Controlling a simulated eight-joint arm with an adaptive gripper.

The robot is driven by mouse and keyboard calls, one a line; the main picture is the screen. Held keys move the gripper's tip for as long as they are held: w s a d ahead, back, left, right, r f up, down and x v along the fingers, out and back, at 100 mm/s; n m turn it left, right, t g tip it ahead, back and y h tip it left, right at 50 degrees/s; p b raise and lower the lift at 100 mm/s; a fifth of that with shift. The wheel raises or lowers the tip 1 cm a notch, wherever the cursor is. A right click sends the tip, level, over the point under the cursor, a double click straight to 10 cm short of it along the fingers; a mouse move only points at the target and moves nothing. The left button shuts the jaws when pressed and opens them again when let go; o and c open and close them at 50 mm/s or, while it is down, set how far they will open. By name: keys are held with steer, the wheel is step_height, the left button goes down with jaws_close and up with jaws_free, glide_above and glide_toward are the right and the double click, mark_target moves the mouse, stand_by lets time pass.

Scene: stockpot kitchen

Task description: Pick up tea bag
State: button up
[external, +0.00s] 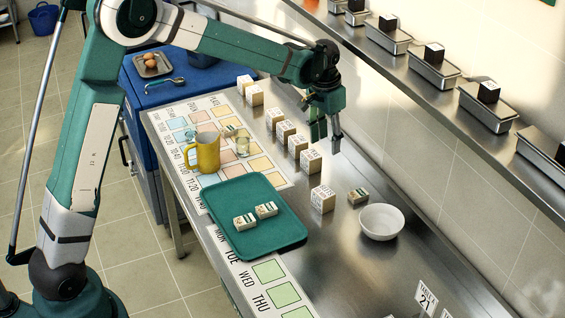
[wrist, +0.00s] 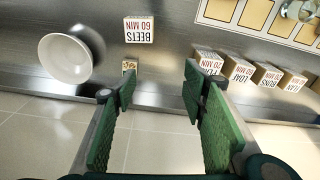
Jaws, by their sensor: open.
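No thing here is clearly readable as a tea bag; several small packets with pale and dark green labels could be it. One small packet (external: 358,195) lies on the steel counter between a white block and the bowl. It also shows in the wrist view as a small patterned packet (wrist: 130,65), just beyond my left finger. Two similar packets, one (external: 245,221) and another (external: 266,209), lie on the green tray (external: 278,238). My gripper (external: 327,138) is open and empty above the counter's back part, fingers pointing down; its green pads show in the wrist view (wrist: 160,88).
A white bowl (external: 382,222) stands right of the packet. The "BEETS 60 MIN" block (wrist: 139,30) stands beside it, and several labelled blocks (external: 297,145) line the counter. A yellow mug (external: 204,152) stands on the chart. A steel shelf (external: 420,90) with containers runs behind.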

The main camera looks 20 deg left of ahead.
steer(key=m+g, duration=0.1)
steer(key=m, duration=0.1)
glide_above(359, 193)
steer(key=shift+y, duration=0.3)
step_height(359, 193, down, 10)
steer(key=shift+a+f+p, duration=0.1)
steer(key=shift+f+p, duration=0.1)
steer(key=shift+p, duration=0.2)
steer(key=shift+f, duration=0.1)
steer(key=shift+f, duration=1.2)
steer(key=shift+f, duration=0.1)
steer(key=shift+f, duration=2.5)
steer(key=shift+c, duration=0.4)
steer(key=c, duration=0.7)
